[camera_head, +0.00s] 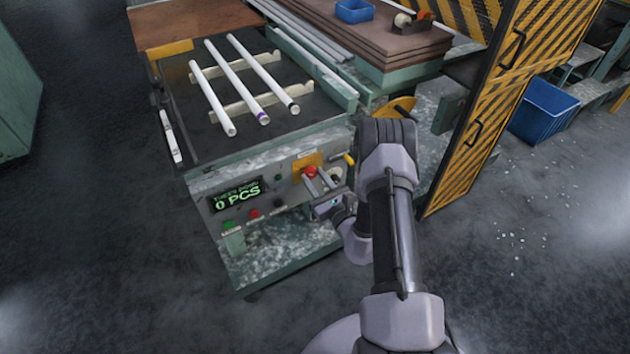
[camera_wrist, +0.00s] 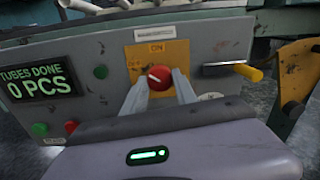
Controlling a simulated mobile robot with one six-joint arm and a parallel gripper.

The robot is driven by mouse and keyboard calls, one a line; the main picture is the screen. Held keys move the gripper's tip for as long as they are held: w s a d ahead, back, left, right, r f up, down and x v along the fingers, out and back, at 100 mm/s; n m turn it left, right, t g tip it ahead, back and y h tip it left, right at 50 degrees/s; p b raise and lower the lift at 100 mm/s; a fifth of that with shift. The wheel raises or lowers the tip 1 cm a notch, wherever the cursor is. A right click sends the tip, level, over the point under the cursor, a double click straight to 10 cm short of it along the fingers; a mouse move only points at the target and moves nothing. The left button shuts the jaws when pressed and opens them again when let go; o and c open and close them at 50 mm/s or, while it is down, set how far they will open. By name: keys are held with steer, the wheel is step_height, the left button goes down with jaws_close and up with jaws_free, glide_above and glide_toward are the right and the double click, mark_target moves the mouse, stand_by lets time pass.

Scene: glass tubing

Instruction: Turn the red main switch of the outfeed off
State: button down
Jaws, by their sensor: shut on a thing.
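The red main switch (camera_wrist: 159,77) is a round red knob with a pale mark on a yellow plate (camera_wrist: 140,52) lettered "ON" at its top and fainter lettering at its left. The knob's mark points toward the upper left. My gripper (camera_wrist: 160,84) has its two grey fingers on either side of the knob and is shut on it. In the head view the red knob (camera_head: 310,171) shows between the fingertips of my gripper (camera_head: 312,174), on the front panel of the outfeed table. The knob's lower part is hard to see behind the fingers.
A display (camera_wrist: 40,85) reads 0 PCS. Green and red buttons (camera_wrist: 70,126) sit lower left on the panel. A yellow-ended handle (camera_wrist: 248,72) sticks out right of the switch. Several white tubes (camera_head: 245,80) lie on the table; a striped yellow-black guard (camera_head: 490,110) stands at right.

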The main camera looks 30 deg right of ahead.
steer(key=n+b, duration=0.2)
steer(key=n, duration=0.3)
steer(key=shift+d, duration=0.1)
steer(key=shift+r+n+b, duration=0.1)
steer(key=shift+n+b, duration=0.5)
steer(key=shift+n, duration=0.5)
steer(key=shift+w, duration=0.1)
steer(key=c, duration=1)
jaws_free()
steer(key=shift+o, duration=0.2)
steer(key=s+p, duration=0.3)
steer(key=s, duration=1.4)
steer(key=shift+s+d+f, duration=0.25)
steer(key=shift+f, duration=0.15)
